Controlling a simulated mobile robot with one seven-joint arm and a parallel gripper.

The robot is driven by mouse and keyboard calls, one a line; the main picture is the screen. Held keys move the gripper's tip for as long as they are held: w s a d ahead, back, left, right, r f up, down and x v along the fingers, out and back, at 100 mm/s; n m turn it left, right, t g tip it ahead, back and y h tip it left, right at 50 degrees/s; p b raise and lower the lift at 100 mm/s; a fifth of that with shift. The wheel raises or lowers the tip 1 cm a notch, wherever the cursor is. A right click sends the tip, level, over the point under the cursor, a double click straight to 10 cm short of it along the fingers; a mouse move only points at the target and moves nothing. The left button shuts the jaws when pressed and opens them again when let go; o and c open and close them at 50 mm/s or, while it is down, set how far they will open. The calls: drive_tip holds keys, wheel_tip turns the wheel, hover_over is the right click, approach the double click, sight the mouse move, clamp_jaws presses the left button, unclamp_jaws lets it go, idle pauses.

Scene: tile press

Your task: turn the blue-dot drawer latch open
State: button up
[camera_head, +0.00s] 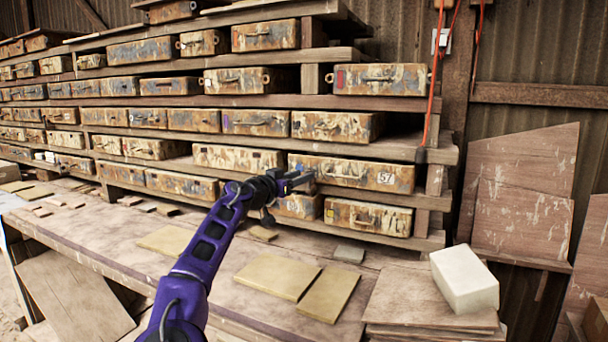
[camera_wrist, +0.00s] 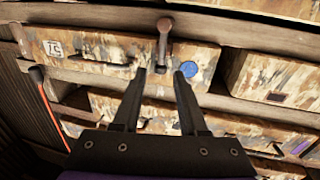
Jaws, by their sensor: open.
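In the wrist view, a round blue dot (camera_wrist: 188,69) marks the paint-stained drawer (camera_wrist: 105,60), which also bears a number label (camera_wrist: 53,48) at its other end. My gripper (camera_wrist: 161,72) is open, with one finger on each side of that gap; contact cannot be told. In the head view my gripper (camera_head: 293,182) is at the left end of the same drawer (camera_head: 345,172) and covers the dot and latch.
Wooden shelves (camera_head: 400,103) hold many similar stained drawers above, below and to the left. An orange cord (camera_head: 433,85) hangs at the right. A white block (camera_head: 464,279) and flat tiles (camera_head: 277,277) lie on the bench (camera_head: 215,290) below.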

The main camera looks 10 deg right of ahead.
drive_tip(key=shift+x, duration=1.15)
clamp_jaws()
